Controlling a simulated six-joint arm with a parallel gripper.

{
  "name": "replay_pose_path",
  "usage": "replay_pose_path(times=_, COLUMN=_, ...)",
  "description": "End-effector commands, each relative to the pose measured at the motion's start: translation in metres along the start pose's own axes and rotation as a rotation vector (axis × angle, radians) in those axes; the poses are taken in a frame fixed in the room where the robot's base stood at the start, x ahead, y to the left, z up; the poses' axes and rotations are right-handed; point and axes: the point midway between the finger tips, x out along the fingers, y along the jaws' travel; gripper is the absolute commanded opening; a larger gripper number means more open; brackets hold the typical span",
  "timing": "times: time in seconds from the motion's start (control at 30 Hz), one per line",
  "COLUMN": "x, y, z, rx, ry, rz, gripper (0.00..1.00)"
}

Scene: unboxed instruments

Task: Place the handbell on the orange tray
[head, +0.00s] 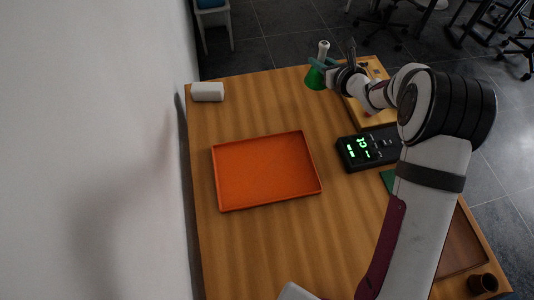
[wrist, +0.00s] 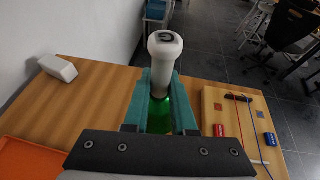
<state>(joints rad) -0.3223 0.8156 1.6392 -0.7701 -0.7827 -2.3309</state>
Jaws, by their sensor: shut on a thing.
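The handbell has a green bell body (head: 315,78) and a white handle (head: 323,49) with a rounded end. My gripper (head: 318,64) is shut on the handbell near the far edge of the table. In the wrist view the two teal fingers (wrist: 160,100) clasp it from both sides, with the white handle (wrist: 164,62) rising above them and the green body (wrist: 160,112) between and below them. The orange tray (head: 265,205) lies empty at the left middle of the table, and its corner (wrist: 25,155) shows in the wrist view. The handbell is apart from the tray.
A white block (head: 208,92) lies at the far left. A wooden board with wires and small parts (wrist: 240,110) is right of the handbell. A black meter with green digits (head: 368,149) lies right of the tray. Table around the tray is clear.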

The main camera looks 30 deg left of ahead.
Motion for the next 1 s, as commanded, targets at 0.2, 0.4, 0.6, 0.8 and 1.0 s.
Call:
replay_pose_path(times=0.2, x=-0.069, y=0.04, z=-0.026, rx=-0.134, ry=0.003, rz=0.342, gripper=0.0)
replay_pose_path(times=0.4, x=-0.146, y=0.088, z=-0.062, rx=-0.253, ry=0.005, rz=0.641, gripper=0.0)
replay_pose_path(times=0.6, x=-0.197, y=0.115, z=-0.083, rx=-0.322, ry=0.006, rz=0.807, gripper=0.0)
replay_pose_path(times=0.8, x=-0.173, y=0.154, z=-0.101, rx=-0.329, ry=0.006, rz=0.838, gripper=0.0)
replay_pose_path(times=1.0, x=-0.129, y=0.2, z=-0.12, rx=-0.331, ry=0.007, rz=0.833, gripper=0.0)
